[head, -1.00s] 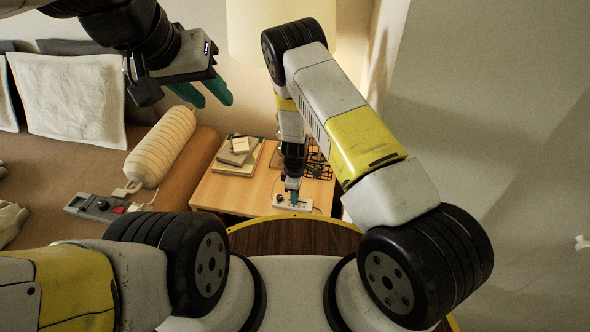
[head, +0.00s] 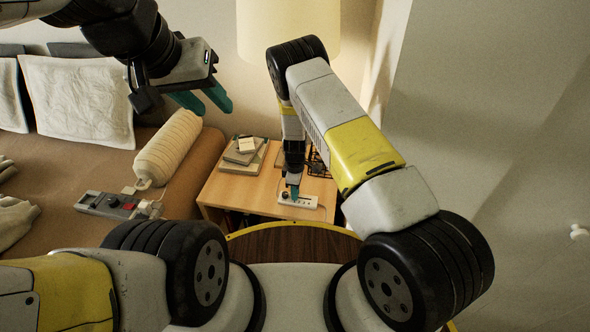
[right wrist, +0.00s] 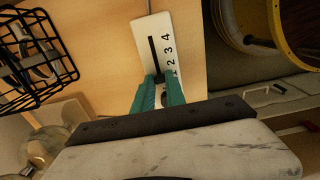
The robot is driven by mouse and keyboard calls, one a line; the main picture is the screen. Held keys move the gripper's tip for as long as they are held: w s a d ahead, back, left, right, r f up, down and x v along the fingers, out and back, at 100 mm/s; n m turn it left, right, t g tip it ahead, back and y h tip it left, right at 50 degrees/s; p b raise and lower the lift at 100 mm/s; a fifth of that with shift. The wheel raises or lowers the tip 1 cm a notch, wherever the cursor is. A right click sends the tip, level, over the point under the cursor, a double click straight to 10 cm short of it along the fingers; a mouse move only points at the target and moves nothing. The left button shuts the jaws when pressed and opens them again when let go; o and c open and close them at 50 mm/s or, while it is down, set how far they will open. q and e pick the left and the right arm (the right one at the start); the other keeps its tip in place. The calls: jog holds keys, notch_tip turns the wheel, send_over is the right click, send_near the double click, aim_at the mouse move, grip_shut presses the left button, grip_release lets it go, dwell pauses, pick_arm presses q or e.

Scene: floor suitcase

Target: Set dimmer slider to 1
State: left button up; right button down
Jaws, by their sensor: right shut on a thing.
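The dimmer is a white plate (head: 308,202) lying on the wooden bedside table. In the right wrist view the plate (right wrist: 144,28) shows a dark straight slot and the numbers 1 to 4, with 1 nearest my fingers. My right gripper (head: 294,193) points down onto the plate. Its teal fingers (right wrist: 160,92) are shut on the slider knob at the 1 end; the knob is mostly hidden between them. My left gripper (head: 205,101) is open and empty, up above the bed side, far from the dimmer.
The bedside table (head: 232,187) also bears a stack of books (head: 243,152) and a black wire basket (right wrist: 38,55) beside the dimmer. A lamp shade (head: 290,25) stands behind my right arm. A bed with a bolster (head: 168,148) and a grey control box (head: 108,205) is at left.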

jog(key=c, duration=1.4)
grip_release()
jog(key=shift+w+a, duration=0.1)
jog(key=shift+a, duration=0.15)
jog(key=shift+o, duration=0.2)
jog(key=shift+r, duration=3.95)
